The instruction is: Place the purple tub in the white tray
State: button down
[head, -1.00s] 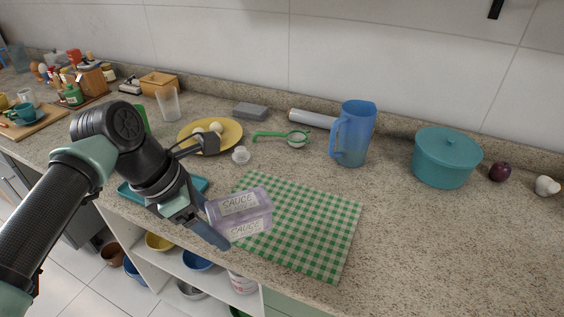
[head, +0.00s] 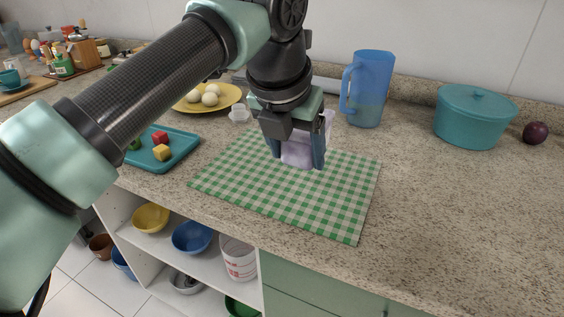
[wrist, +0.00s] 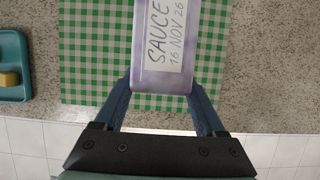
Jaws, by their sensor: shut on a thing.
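The purple tub (head: 298,152) is a pale translucent box between my gripper's fingers. In the wrist view the tub (wrist: 148,75) has a label reading SAUCE 16 NOV 26. My gripper (head: 297,163) is shut on it, one blue finger on each side, and points down over the green checked cloth (head: 240,185). In the wrist view the gripper (wrist: 162,92) grips the tub's near end. I cannot tell how far the tub is above the cloth. My gripper hides much of the tub in the head view. I see no white tray in either view.
A teal tray (head: 183,153) with small coloured blocks lies left of the cloth. A blue jug (head: 370,90) and a teal pot (head: 473,125) stand behind and right. A yellow plate (head: 231,94) holds white balls.

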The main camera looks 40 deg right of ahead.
aim_at(298, 188)
jog(key=shift+f+b, duration=0.45)
jog(key=shift+f, duration=2.05)
jog(key=shift+f, duration=0.1)
jog(key=shift+c, duration=2.1)
grip_release()
jog(key=shift+f, duration=0.15)
jog(key=o, duration=0.4)
